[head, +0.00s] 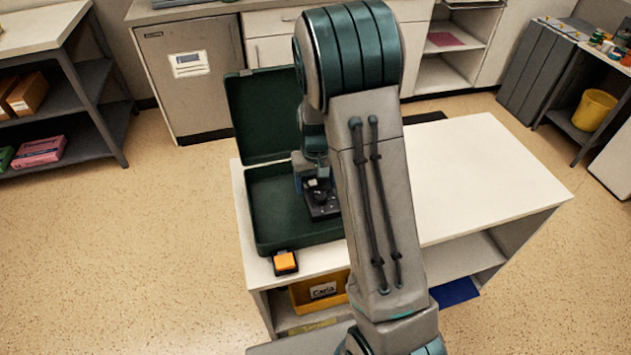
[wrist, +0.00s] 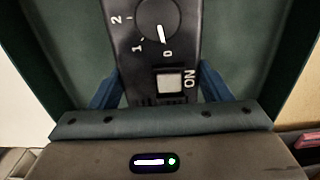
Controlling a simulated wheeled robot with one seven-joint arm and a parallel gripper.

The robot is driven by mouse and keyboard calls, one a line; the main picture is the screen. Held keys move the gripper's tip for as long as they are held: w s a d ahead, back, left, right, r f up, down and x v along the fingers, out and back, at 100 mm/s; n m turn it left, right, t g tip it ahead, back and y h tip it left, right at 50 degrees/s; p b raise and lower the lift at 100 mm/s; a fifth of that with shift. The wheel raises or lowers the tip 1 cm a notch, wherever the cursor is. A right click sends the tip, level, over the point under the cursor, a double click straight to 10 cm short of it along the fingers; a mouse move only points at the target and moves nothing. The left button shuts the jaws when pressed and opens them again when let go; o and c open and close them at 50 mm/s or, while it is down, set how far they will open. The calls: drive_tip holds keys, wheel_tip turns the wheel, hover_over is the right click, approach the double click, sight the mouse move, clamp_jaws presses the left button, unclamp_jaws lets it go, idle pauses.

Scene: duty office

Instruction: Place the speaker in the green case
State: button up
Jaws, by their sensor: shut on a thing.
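The green case (head: 262,205) stands open on the white table, its lid (head: 262,115) raised at the back. My gripper (head: 316,180) is inside the case's outline at its right side, pointing down. It is shut on a black device with a dial and a white switch, taken to be the speaker (head: 322,208). In the wrist view the speaker (wrist: 152,50) sits between the blue fingers of my gripper (wrist: 160,88), with green case surfaces around it. Whether the speaker touches the case floor cannot be told. My arm hides part of the case's right side.
An orange-and-black item (head: 285,262) lies on the table (head: 480,185) at the case's front edge. A yellow bin (head: 318,292) with a label is on the shelf below.

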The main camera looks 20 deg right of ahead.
sight(316, 181)
drive_tip(key=o, duration=1.4)
drive_tip(key=shift+r+p, duration=0.5)
wheel_tip(316, 181, up, 12)
drive_tip(key=s+r+t, duration=0.1)
drive_tip(key=s+r, duration=0.2)
drive_tip(key=s, duration=0.8)
drive_tip(key=s+a+r+t, duration=0.1)
drive_tip(key=s+r, duration=0.2)
drive_tip(key=s, duration=0.8)
drive_tip(key=shift+a+r+t, duration=0.15)
drive_tip(key=shift+a+t, duration=0.1)
drive_tip(key=shift+t, duration=0.15)
